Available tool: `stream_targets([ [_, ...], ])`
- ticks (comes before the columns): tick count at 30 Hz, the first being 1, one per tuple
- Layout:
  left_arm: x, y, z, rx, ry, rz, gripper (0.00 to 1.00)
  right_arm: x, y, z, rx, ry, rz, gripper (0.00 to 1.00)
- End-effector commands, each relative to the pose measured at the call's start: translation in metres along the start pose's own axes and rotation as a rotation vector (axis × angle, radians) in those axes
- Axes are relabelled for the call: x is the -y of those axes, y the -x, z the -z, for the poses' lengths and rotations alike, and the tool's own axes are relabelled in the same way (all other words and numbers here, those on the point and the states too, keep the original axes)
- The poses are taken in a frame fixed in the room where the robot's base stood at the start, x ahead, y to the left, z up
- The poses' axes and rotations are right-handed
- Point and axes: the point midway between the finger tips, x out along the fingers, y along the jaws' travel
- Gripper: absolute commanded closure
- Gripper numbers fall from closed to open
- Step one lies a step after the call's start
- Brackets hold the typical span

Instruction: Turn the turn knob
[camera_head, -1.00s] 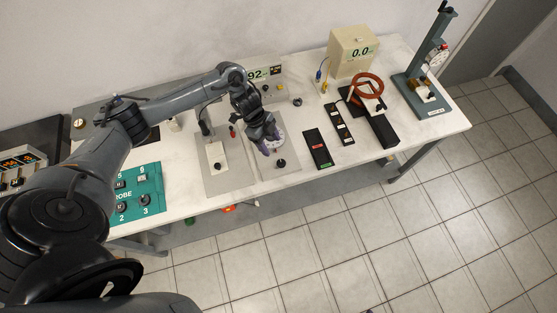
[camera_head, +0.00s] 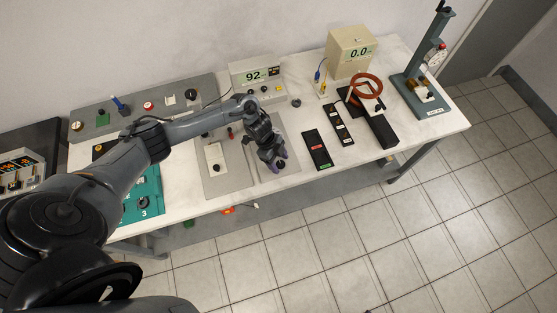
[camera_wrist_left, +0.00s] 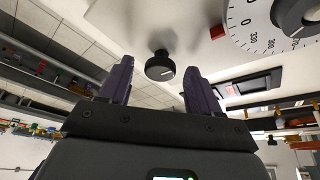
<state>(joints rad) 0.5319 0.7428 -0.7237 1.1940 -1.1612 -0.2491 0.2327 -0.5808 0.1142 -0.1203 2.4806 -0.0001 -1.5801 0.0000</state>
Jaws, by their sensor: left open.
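My left gripper (camera_head: 274,158) is open over the right-hand grey panel on the bench, fingers pointing down to the panel's front part. In the left wrist view, a small black knob (camera_wrist_left: 160,67) with a white mark shows in the gap between the two purple fingers. The fingers do not appear to touch it. A large white graduated dial (camera_wrist_left: 252,25) with a dark central knob (camera_wrist_left: 294,14) and a red block (camera_wrist_left: 217,32) lies up and right of the fingers. In the head view the gripper and wrist hide most of the dial. My right gripper is out of view.
A grey panel with a white plate (camera_head: 214,158) stands left of the gripper. A black strip with coloured labels (camera_head: 317,150) lies to its right. The bench's front edge is close to the gripper.

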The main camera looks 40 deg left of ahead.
Motion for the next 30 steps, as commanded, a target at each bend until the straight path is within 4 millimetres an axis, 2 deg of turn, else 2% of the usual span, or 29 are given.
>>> stream_targets([
  [4, 0.0, 0.0, 0.0, 0.0, 0.0, 0.0, 0.38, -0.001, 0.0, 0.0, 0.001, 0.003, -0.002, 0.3],
  [15, 0.0, 0.0, 0.0, 0.0, 0.0, 0.0, 0.93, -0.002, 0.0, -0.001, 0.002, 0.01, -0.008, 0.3],
  [24, 0.003, -0.002, 0.0, -0.001, -0.149, -0.059, 0.93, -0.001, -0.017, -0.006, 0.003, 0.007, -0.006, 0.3],
  [30, 0.001, 0.0, 0.0, -0.001, -0.163, -0.068, 0.93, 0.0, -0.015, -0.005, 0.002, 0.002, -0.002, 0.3],
])
